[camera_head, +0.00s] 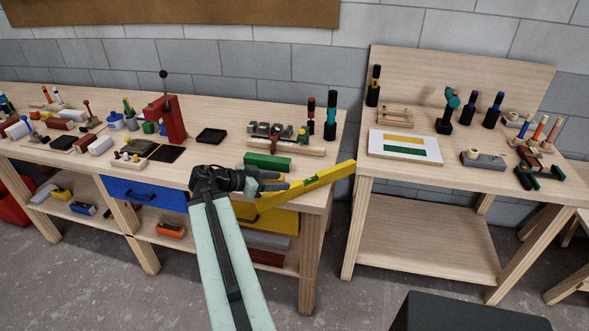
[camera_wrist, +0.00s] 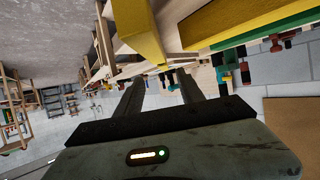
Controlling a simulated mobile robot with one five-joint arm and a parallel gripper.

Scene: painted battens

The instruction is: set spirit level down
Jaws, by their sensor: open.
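The spirit level is most likely the long yellow bar (camera_head: 318,183) in the head view. It slants up to the right across the front right corner of the left bench (camera_head: 218,178), and its right end sticks out past the bench edge. I cannot tell whether it touches the bench. My gripper (camera_head: 284,184) is open, its fingers beside the bar's left part. In the wrist view my two fingers (camera_wrist: 157,90) stand apart, with a yellow piece (camera_wrist: 142,32) above them in the picture. The contact there is unclear.
A green block (camera_head: 268,162) and a wooden block with metal parts (camera_head: 285,145) lie behind my gripper. A yellow drawer (camera_head: 275,219) is below. The right bench, across a gap, holds a white board (camera_head: 377,148) with yellow and green stripes; bare wood shows around it.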

